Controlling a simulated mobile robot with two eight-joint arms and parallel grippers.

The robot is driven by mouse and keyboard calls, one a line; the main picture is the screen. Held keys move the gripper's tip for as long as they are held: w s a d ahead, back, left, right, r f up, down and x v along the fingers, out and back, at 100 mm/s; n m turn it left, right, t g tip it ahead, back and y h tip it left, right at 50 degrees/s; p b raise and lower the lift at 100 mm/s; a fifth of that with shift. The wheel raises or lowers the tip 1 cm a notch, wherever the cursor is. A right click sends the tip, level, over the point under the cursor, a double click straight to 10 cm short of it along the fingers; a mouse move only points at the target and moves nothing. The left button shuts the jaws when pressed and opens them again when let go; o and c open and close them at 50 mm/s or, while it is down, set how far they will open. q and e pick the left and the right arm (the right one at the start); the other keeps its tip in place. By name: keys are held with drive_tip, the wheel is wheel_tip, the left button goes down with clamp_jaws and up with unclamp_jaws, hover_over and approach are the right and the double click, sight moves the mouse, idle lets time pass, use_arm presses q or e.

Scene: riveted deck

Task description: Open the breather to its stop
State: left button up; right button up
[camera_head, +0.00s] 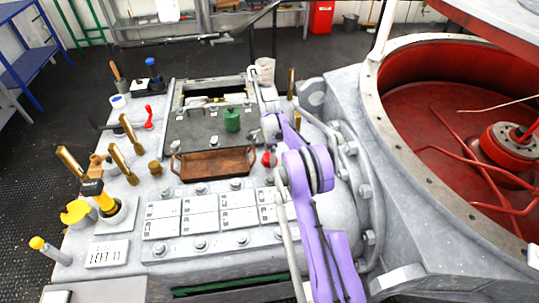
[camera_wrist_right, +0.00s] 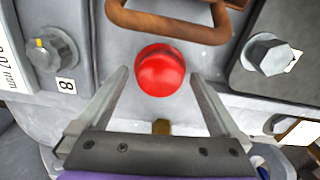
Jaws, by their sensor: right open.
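A round red knob (camera_wrist_right: 160,70), which I take to be the breather though no label shows, stands on the grey casing. In the head view the red knob (camera_head: 267,159) sits just right of the brown tray, partly hidden by my right arm. My right gripper (camera_wrist_right: 160,80) is open, with one finger on each side of the knob and gaps between; nothing is held. In the head view my right gripper (camera_head: 270,128) is small and partly hidden by its purple arm. My left gripper is not in view.
The brown tray (camera_head: 215,175) lies close beside the knob; its handle (camera_wrist_right: 170,24) shows in the wrist view. A green cylinder (camera_head: 232,120) stands behind it. A red-lined open drum (camera_head: 430,100) is at right.

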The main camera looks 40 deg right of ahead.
drive_tip(key=shift+c, duration=0.3)
drive_tip(key=c, duration=1.3)
